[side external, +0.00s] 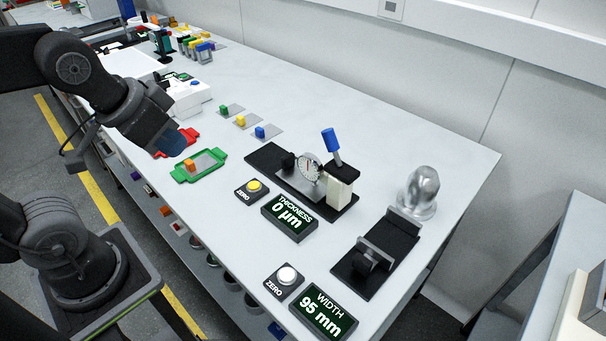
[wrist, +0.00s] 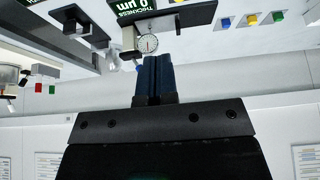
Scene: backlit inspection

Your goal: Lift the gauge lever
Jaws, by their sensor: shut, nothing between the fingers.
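The thickness gauge (side external: 309,167) stands on a black base on the table, with a round white dial and a pale block on its right. Its lever, a blue handle (side external: 331,141), sticks up above the block and leans slightly. My gripper (side external: 183,146) is well to the left of the gauge, above the table near the red and green trays. In the wrist view, the gauge dial (wrist: 148,43) shows just beyond my gripper (wrist: 154,60), whose dark blue fingers are together and empty. The lever there is mostly hidden by the fingers.
A green tray (side external: 178,178) with an orange block lies below my gripper. The thickness display (side external: 289,218) reads 0 µm, with a yellow zero button (side external: 254,186) beside it. A width gauge (side external: 377,254) and a silver domed object (side external: 422,187) stand to the right.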

